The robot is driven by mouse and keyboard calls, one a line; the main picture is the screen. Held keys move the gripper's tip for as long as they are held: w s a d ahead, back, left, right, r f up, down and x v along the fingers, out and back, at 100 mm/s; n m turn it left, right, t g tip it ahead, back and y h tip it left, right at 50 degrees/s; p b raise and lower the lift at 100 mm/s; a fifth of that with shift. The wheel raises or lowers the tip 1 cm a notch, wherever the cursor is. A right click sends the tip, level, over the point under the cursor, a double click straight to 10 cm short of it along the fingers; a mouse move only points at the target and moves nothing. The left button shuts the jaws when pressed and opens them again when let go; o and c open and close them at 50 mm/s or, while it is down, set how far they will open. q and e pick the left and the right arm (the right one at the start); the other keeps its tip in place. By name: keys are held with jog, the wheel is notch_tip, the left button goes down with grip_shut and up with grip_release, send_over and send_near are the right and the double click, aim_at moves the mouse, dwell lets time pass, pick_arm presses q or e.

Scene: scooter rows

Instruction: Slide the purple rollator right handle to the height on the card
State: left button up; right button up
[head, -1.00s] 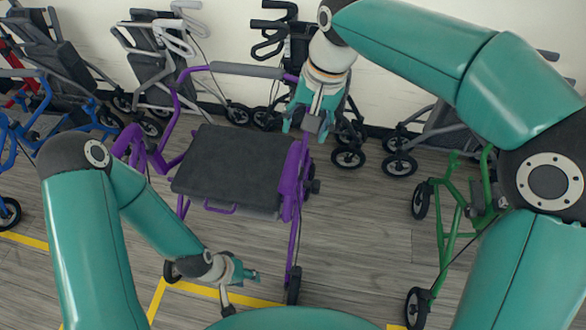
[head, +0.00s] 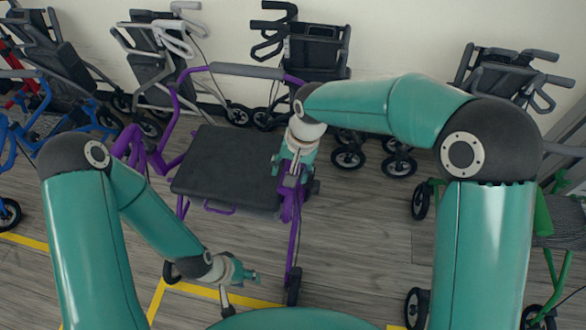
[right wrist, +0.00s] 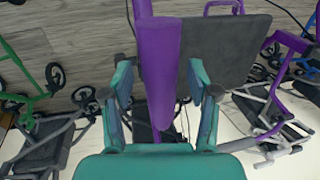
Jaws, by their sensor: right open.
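The purple rollator (head: 297,210) stands upright in the middle of the head view, with a dark grey seat (head: 225,165) and a grey backrest bar (head: 247,71). My right gripper (head: 290,172) is over its right side and hides part of the frame and handle there. In the right wrist view my open right gripper (right wrist: 160,95) has one finger on each side of a thick purple frame part (right wrist: 161,60), with gaps visible on both sides. I cannot make out the right handle or a card. My left gripper (head: 243,274) hangs low in front of the rollator, apart from it; its opening is unclear.
A blue rollator (head: 40,128) stands at left and a green one (head: 545,215) at right. Grey and black rollators (head: 315,50) line the wall behind. Yellow floor lines (head: 230,296) run in front. Open floor lies between the purple and green rollators.

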jog(key=shift+f, duration=0.1)
grip_shut()
jog(key=shift+f+b, duration=1.1)
jog(key=shift+f, duration=0.3)
jog(key=shift+r, duration=0.1)
grip_release()
jog(key=shift+r, duration=0.15)
jog(key=shift+r, duration=0.35)
notch_tip(320, 180, up, 11)
jog(key=d, duration=0.2)
jog(key=shift+s+d, duration=0.15)
jog(key=shift+s, duration=0.05)
